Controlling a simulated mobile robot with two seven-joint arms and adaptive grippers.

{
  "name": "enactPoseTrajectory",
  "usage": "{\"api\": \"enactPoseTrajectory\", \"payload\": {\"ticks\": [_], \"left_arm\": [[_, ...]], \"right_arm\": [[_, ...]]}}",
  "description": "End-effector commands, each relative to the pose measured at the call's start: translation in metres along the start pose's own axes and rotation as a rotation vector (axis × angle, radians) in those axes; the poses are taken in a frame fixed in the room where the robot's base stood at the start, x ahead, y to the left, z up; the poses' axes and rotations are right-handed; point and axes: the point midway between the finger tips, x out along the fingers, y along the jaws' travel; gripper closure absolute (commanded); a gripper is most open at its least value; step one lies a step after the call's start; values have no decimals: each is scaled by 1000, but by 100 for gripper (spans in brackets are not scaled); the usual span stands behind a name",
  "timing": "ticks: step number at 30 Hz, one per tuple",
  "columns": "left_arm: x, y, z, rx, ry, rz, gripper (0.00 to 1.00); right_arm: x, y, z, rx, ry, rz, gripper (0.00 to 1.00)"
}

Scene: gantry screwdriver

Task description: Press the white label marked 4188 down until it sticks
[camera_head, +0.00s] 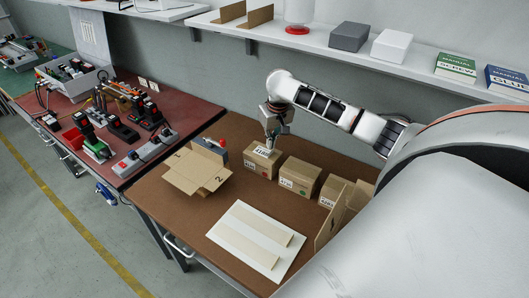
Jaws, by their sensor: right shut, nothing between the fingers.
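My right gripper (270,146) is shut and points down at the top of the leftmost closed cardboard box (258,168). Its fingertips are at or just above a white label (263,151) on that box. I cannot tell whether they touch it. The label carries dark print, too small to read for certain as 4188, and the fingers partly cover it. Whether its edges lie flat cannot be seen. My left gripper is not in view.
Two more closed boxes, a middle one (299,177) and a right one (333,190), stand in the row. An open carton (197,171) stands to the left. A white board (222,229) with pale strips lies in front. A shelf (335,51) runs above behind.

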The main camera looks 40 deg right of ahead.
Motion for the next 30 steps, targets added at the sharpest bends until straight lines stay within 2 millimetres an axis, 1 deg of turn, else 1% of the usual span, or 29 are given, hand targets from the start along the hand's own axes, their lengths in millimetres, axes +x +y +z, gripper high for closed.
{"api": "enactPoseTrajectory", "payload": {"ticks": [14,30], "left_arm": [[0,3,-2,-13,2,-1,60],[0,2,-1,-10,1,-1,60]], "right_arm": [[0,0,0,0,0,0,100],[10,0,2,0,-1,0,100]]}}
